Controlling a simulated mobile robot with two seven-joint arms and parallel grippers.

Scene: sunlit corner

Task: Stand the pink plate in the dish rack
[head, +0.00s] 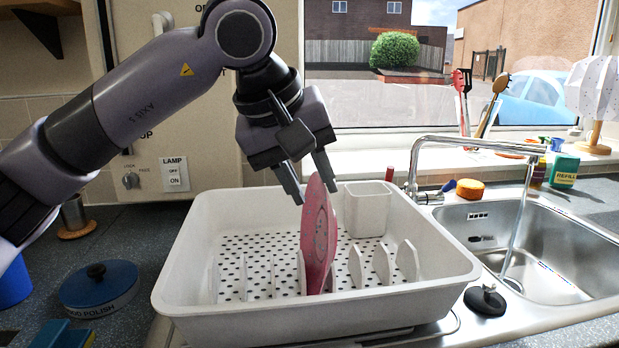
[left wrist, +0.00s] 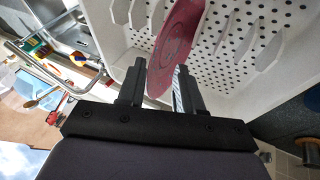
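The pink plate (head: 318,240) stands on edge in the white dish rack (head: 205,225), nearly upright, among the dividers at the front. My left gripper (head: 316,195) is just above it, pointing down, with its fingers apart on either side of the plate's upper edge. In the left wrist view the plate (left wrist: 178,45) shows between the spread fingers of the left gripper (left wrist: 160,72), with a gap visible on at least one side. The plate's lower edge is partly hidden by the dividers. My right gripper is not in view.
A white cutlery cup (head: 367,210) stands in the rack's back corner. A sink (head: 560,260) with a tall tap (head: 413,170) is at the right. A blue-lidded polish tin (head: 98,285) sits on the counter at the left.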

